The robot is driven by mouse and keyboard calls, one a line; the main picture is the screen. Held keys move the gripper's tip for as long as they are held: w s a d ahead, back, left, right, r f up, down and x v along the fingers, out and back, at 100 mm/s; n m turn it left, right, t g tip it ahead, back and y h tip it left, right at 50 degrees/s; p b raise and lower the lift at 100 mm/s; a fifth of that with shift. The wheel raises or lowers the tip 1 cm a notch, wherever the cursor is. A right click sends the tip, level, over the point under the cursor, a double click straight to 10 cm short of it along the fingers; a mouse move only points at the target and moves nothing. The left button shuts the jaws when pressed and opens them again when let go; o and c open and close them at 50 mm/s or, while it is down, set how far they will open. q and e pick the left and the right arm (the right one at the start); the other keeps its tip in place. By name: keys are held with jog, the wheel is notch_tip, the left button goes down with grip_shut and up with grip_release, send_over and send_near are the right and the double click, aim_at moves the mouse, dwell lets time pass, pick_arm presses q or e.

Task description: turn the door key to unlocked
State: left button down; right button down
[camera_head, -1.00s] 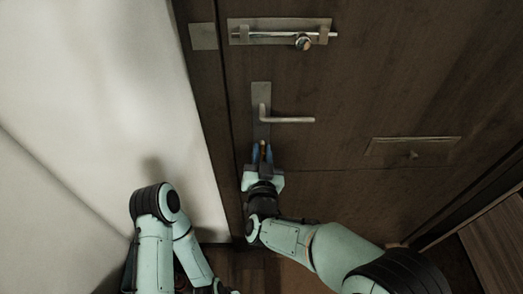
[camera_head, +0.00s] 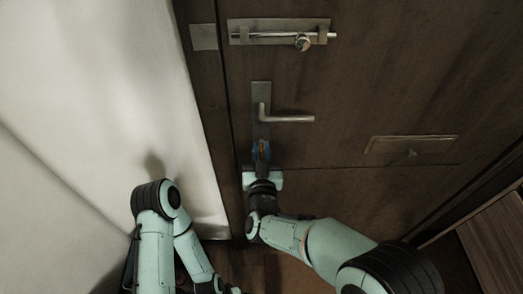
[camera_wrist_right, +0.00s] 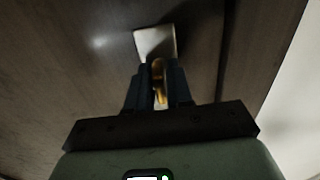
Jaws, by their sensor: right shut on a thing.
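The door key (camera_wrist_right: 158,78) is brass-coloured and shows between the fingers of my right gripper (camera_wrist_right: 159,82) in the right wrist view. My right gripper (camera_head: 261,150) also shows in the head view, shut on the key at the lower end of the lock plate (camera_head: 261,98). The fingers hide most of the key, so its exact angle is hard to tell. The lever handle (camera_head: 288,118) stands out to the right, above the gripper. My left arm is folded at the lower left, and its fingers cannot be made out clearly.
A sliding bolt (camera_head: 280,35) is mounted above the handle on the dark wooden door (camera_head: 370,90). A pale wall (camera_head: 90,90) stands close on the left.

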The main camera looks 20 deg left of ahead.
jog(key=c, duration=1.2)
grip_release()
jog(key=shift+s, duration=0.15)
jog(key=v, duration=1.3)
jog(key=shift+b, duration=0.35)
jog(key=shift+d, duration=0.1)
